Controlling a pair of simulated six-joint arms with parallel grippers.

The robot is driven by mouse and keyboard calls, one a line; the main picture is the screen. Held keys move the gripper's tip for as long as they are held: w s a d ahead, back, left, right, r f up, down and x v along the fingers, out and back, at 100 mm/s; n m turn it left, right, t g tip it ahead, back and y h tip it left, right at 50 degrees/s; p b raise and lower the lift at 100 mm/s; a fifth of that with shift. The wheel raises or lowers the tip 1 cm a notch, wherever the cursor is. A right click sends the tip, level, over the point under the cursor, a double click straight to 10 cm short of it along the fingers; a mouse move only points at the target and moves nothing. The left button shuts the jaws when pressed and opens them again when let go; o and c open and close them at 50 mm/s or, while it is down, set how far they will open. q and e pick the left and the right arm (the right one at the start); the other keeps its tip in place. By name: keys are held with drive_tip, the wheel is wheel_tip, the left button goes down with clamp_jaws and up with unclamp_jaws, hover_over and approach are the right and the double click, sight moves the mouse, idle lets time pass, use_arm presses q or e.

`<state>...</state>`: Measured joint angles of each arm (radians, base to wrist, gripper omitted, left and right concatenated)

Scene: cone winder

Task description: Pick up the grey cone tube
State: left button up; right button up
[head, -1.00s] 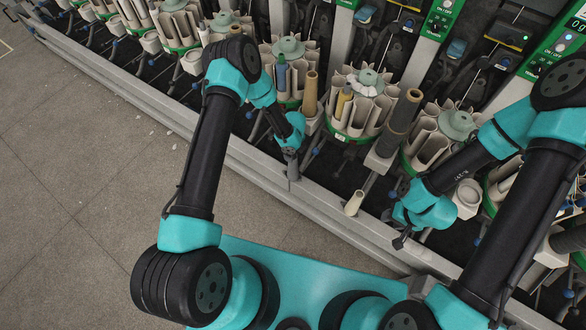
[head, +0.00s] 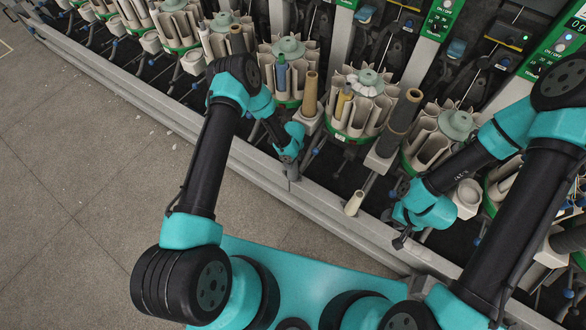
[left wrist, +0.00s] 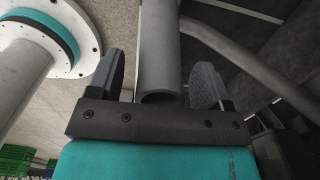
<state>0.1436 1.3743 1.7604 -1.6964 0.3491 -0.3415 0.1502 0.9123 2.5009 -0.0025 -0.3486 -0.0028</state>
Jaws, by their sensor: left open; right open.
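A long dark grey tube (head: 400,125) stands tilted in a pale holder at the front of the machine, right of centre in the head view. In the left wrist view a grey tube (left wrist: 160,50) shows between the fingers of my left gripper (left wrist: 160,85), its open round end toward the camera. I cannot tell whether it is the same tube. The left gripper is open, and the tube is not clamped. In the head view the left gripper (head: 291,172) is small and partly hidden near the front rail. My right gripper (head: 400,241) is open, below the dark grey tube.
A tan tube (head: 310,92) and a brownish tube (head: 237,40) stand farther left along the machine. A pale tube (head: 354,204) lies tilted near the grey front rail (head: 240,165). Round magazines (head: 352,120) line the machine.

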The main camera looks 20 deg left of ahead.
use_arm(q)
drive_tip(key=c, duration=1.1)
drive_tip(key=shift+r, duration=0.1)
drive_tip(key=shift+r, duration=1.85)
drive_tip(key=s+d+r, duration=0.1)
drive_tip(key=s+d, duration=0.3)
drive_tip(key=s, duration=1.1)
drive_tip(key=shift+s+d, duration=0.2)
drive_tip(key=shift+s, duration=0.05)
drive_tip(key=shift+w+r, duration=0.1)
